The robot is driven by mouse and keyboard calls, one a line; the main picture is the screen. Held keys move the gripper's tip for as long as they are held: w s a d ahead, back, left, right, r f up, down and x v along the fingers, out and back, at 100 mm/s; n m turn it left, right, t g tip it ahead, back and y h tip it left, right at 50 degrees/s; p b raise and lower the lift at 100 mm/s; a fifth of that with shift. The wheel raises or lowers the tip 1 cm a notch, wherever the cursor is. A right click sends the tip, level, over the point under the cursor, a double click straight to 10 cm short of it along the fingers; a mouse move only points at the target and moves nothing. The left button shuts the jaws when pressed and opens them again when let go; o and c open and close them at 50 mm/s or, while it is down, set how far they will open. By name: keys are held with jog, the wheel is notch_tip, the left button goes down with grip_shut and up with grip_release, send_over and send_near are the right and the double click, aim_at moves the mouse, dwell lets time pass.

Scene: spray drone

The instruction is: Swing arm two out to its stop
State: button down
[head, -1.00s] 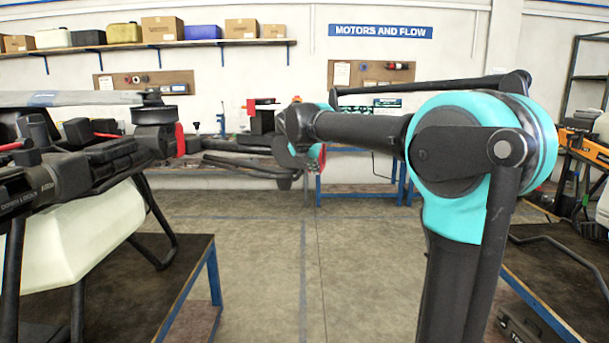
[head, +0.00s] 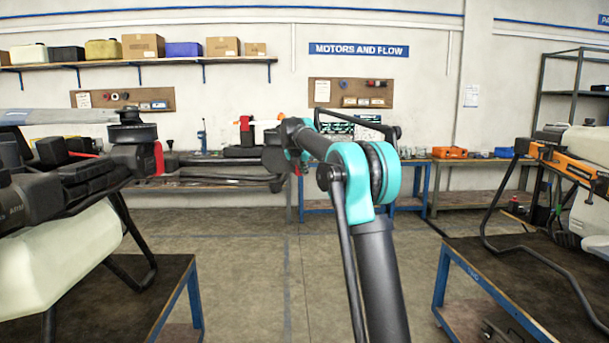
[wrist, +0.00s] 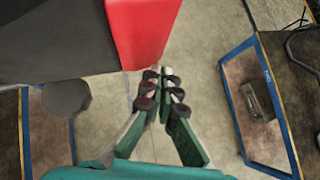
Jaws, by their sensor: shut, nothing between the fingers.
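The spray drone (head: 85,175) stands at the left in the head view, with a pale tank under a dark body. A dark motor (head: 135,158) with a red part (head: 158,158) beside it is at its near right corner. Dark tubes (head: 215,182) run right from there towards my wrist; I cannot tell which is arm two. In the wrist view my gripper (wrist: 160,78) is shut and empty, its green fingers meeting at the tips. A red block (wrist: 142,30) on a dark grey body (wrist: 55,45) is close above and left of it. My fingers are not discernible in the head view.
A blue-framed table (head: 185,310) carries the drone. Another blue-framed table (head: 470,270) stands at the right, with an orange and dark machine (head: 570,165) on it. Bare concrete floor (head: 250,270) lies between them. Benches and a shelf line the back wall.

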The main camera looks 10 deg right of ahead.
jog(key=shift+w+r, duration=0.25)
jog(key=shift+w, duration=0.5)
jog(key=shift+d, duration=0.1)
jog(key=shift+w+d+f, duration=0.1)
jog(key=shift+w+f, duration=0.1)
